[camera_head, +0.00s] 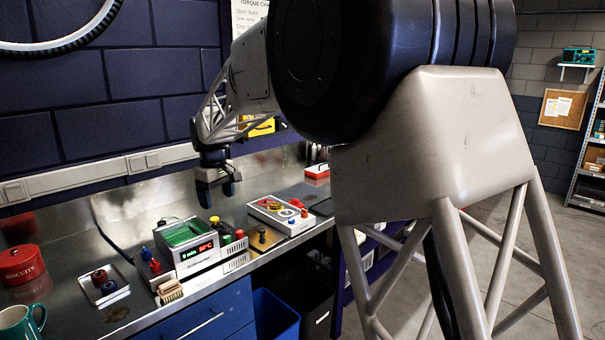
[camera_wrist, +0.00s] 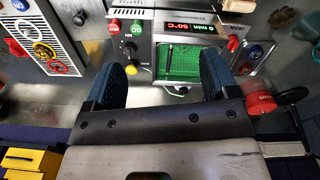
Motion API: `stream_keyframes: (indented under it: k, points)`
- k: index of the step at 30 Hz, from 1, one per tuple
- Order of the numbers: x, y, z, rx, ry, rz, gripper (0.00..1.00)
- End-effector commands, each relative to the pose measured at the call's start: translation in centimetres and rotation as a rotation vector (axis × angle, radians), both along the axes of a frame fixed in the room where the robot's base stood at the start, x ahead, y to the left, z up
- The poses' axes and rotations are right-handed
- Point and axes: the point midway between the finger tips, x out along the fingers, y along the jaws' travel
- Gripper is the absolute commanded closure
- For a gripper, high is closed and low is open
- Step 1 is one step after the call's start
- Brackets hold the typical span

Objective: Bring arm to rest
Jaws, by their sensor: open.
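My gripper (camera_head: 218,190) hangs from my arm above the metal bench, over the back of the machine with the red display. Its fingers point down. In the wrist view my gripper (camera_wrist: 160,88) shows two blue-padded fingers spread well apart with nothing between them. Beyond them is the machine (camera_wrist: 185,45), its display reading 50°C, with a green mesh basket inside it. The same machine (camera_head: 203,254) stands on the bench in the head view.
The metal bench (camera_head: 125,240) also holds a control box (camera_head: 282,214), a small tray with dark round parts (camera_head: 104,286), a brush (camera_head: 170,292), a red biscuit tin (camera_head: 20,264) and a teal mug (camera_head: 18,322). A blue bin (camera_head: 275,316) stands on the floor below.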

Motion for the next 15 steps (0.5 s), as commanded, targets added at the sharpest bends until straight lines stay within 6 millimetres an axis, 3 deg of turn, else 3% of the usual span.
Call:
stream_keyframes:
  k: [3, 15]
  points:
    - [-1.6, -3.6, 1.3, 0.006, -0.010, -0.056, 0.20]
    - [-7.6, -14.3, 4.1, 0.025, -0.039, -0.239, 0.20]
